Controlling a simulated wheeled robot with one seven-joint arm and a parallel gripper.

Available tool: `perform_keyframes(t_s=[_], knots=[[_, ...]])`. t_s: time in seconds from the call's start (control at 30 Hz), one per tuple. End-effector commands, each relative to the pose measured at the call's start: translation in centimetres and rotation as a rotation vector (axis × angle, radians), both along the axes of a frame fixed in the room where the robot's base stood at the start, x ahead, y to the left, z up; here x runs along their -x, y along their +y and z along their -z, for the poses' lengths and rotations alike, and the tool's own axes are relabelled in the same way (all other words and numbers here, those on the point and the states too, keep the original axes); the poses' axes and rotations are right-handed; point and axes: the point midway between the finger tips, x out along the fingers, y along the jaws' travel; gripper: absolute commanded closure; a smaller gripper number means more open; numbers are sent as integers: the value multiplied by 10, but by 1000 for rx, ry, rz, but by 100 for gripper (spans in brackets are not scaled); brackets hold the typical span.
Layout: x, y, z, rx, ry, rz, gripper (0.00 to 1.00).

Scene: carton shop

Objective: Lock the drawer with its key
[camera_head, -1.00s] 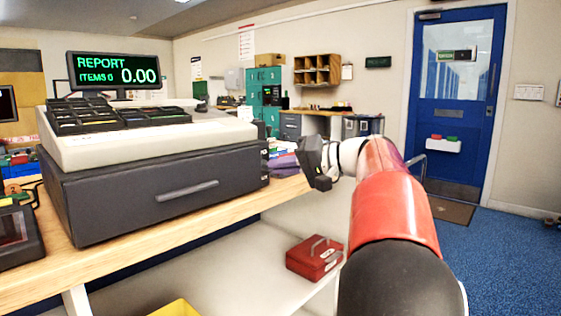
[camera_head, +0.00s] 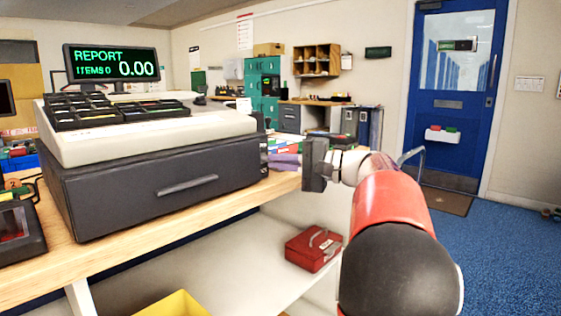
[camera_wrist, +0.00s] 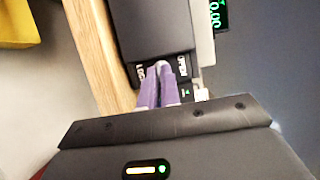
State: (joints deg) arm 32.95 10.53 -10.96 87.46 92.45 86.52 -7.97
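The dark grey drawer (camera_head: 160,185) sits under the cash register on the wooden counter, its front looking shut. On its right side, the wrist view shows a black lock panel (camera_wrist: 181,68) with white lettering. My gripper (camera_wrist: 160,68) has purple fingers pointing at this panel, their tips close together and at or almost at it. A small pale grey bit shows at the tips. I cannot tell whether it is the key. The key is not clearly seen in either view. In the head view, my gripper (camera_head: 272,160) is at the drawer's right side.
The cash register (camera_head: 140,130) with its green display (camera_head: 112,63) stands on the drawer. A red cash box (camera_head: 313,248) lies on the lower shelf, and a yellow bin (camera_head: 175,304) is in front. Folders and papers lie behind my gripper.

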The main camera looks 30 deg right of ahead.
Motion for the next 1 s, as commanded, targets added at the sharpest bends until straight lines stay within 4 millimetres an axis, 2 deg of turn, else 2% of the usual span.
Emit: perform_keyframes(t_s=[0.37, 0.4, 0.47, 0.73, 0.87, 1.0], knots=[[0, -1, 0, -4, 2, 4, 100], [0, -1, 0, -3, 1, 4, 93], [0, -1, 0, -3, 1, 3, 86], [1, -1, 0, -3, 1, 2, 86], [9, -9, 1, -1, 1, 4, 86], [26, -26, 1, -2, 2, 6, 86]])
